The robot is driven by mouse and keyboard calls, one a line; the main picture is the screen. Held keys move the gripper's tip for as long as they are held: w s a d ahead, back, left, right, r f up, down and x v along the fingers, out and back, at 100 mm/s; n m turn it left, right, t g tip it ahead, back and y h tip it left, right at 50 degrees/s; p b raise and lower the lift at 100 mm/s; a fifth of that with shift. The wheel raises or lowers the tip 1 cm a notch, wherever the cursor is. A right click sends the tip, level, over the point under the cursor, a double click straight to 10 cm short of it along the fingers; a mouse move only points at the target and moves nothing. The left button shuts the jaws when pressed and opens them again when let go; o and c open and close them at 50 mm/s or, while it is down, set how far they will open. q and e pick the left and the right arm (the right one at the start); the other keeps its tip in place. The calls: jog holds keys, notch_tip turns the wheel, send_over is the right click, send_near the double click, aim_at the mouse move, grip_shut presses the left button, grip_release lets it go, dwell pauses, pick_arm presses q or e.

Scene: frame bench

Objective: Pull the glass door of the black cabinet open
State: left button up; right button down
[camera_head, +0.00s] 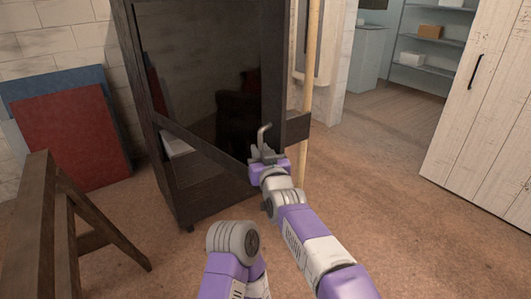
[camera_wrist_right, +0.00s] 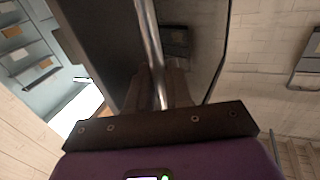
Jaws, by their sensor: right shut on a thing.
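The black cabinet (camera_head: 173,190) stands left of centre in the head view. Its dark glass door (camera_head: 195,65) reflects the room. My right gripper (camera_head: 264,152) is shut on the metal door handle (camera_head: 263,132) near the door's free edge. In the right wrist view, the bar handle (camera_wrist_right: 149,35) runs down between the dark fingers (camera_wrist_right: 157,92). My left gripper is out of view.
A wooden trestle (camera_head: 65,210) stands at the front left. Red (camera_head: 75,140) and blue (camera_head: 55,85) panels lean on the wall behind it. A pale pole (camera_head: 310,60) stands right of the cabinet. A plank door (camera_head: 485,110) is at the right. The floor between is clear.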

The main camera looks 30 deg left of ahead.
jog(key=shift+r, duration=0.2)
jog(key=c, duration=1.2)
grip_release()
jog(key=shift+a+f, duration=0.1)
jog(key=shift+a, duration=0.1)
jog(key=shift+s+d, duration=0.1)
jog(key=shift+d, duration=0.1)
jog(key=v, duration=0.7)
jog(key=shift+s+d+b, duration=0.1)
jog(key=shift+s+b, duration=0.05)
jog(key=shift+b, duration=0.2)
